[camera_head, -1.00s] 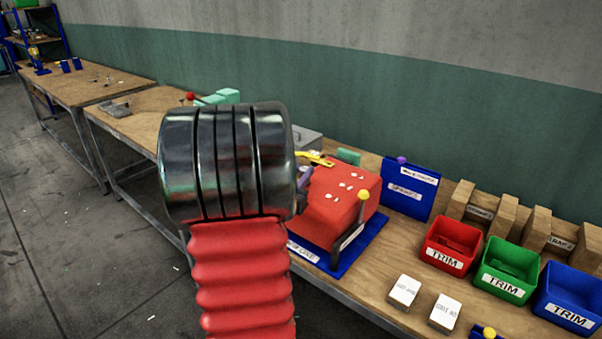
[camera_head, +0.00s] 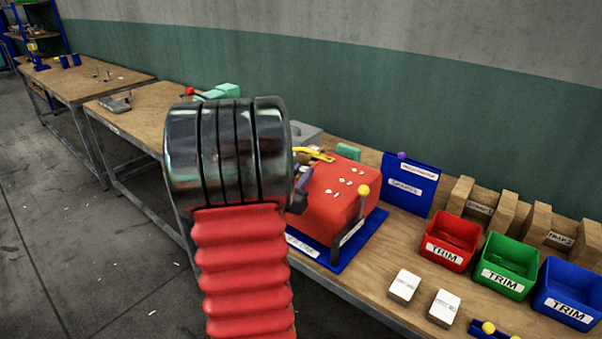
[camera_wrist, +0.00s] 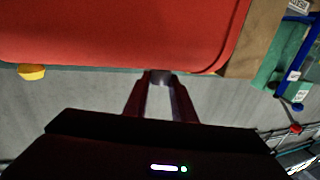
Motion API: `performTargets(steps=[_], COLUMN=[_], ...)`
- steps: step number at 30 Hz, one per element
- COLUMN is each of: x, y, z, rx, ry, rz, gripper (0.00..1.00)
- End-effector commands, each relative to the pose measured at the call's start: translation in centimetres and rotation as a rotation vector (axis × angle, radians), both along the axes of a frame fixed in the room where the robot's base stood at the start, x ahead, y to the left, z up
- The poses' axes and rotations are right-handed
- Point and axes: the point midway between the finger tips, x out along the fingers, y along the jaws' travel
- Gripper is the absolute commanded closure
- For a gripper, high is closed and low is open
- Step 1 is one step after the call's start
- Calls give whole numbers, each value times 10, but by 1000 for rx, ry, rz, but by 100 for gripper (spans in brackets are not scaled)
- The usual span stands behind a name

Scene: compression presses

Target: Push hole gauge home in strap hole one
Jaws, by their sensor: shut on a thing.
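My gripper (camera_wrist: 160,80) is shut on a small dark purplish piece (camera_wrist: 160,75), apparently the hole gauge, at the edge of the red press body (camera_wrist: 120,30) in the wrist view. In the head view my arm hides most of the gripper; a purple bit (camera_head: 299,201) shows beside the left side of the red press body (camera_head: 335,195). A yellow strap-like piece (camera_head: 318,156) lies at its back left corner. White marks dot the red top. I cannot make out strap hole one or how far the gauge is in.
The press stands on a blue base plate (camera_head: 350,250). A blue gauge stand (camera_head: 412,185) with a purple knob is behind it. Red (camera_head: 450,243), green (camera_head: 503,268) and blue (camera_head: 566,297) TRIM bins stand right. Two white blocks (camera_head: 404,287) lie in front.

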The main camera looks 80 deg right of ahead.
Motion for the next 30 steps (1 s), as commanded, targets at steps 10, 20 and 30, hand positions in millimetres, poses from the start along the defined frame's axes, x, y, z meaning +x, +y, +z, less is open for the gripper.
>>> performTargets(steps=[10,20,30], x=[0,0,1], y=[0,0,6], z=[-6,-6,-6], rx=[1,1,1], ry=[0,0,-1], rz=[1,0,1], gripper=[75,55,55])
